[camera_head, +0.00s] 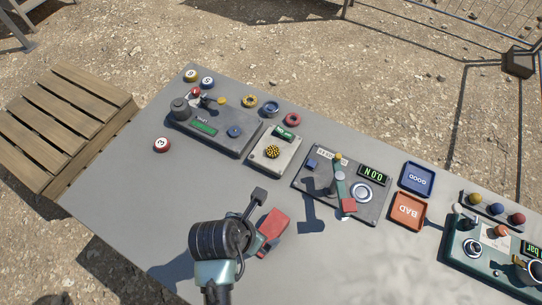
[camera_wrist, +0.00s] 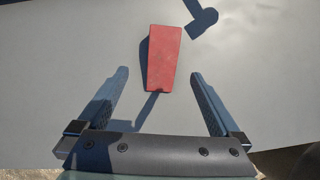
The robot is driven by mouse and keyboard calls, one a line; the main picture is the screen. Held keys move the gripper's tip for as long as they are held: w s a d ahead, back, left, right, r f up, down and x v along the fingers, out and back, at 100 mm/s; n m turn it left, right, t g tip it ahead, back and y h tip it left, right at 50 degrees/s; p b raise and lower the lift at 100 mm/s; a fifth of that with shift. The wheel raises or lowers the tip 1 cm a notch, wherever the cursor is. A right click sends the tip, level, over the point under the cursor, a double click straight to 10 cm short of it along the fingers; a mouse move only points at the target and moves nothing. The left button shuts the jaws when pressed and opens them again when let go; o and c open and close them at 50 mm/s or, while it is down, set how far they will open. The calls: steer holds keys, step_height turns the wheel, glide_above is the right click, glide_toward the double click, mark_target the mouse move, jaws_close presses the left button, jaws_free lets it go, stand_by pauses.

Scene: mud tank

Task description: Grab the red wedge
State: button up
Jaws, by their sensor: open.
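The red wedge (camera_head: 273,226) lies on the grey table in front of my gripper (camera_head: 262,222). My jaws are open, one finger to each side of the wedge's line. The wedge's near end appears between the fingertips, with gaps on both sides. Most of the wedge appears beyond the tips. Its height relative to the fingers is hard to tell. In the head view a finger partly covers the wedge's near side.
A control panel (camera_head: 320,199) with a lever and small red block stands right of the wedge. A blue tray (camera_head: 418,179) and an orange tray (camera_head: 408,211) lie farther right. More panels stand behind. The table left of my gripper is mostly clear, with a red ball (camera_head: 162,145).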

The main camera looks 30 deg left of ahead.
mark_target(271, 228)
steer(key=x, duration=0.5)
steer(key=shift+d+p+x, duration=0.2)
steer(key=shift+p+x, duration=0.15)
steer(key=shift+x, duration=2.15)
steer(key=c, duration=1.5)
steer(key=shift+r, duration=0.1)
steer(key=shift+c, duration=0.2)
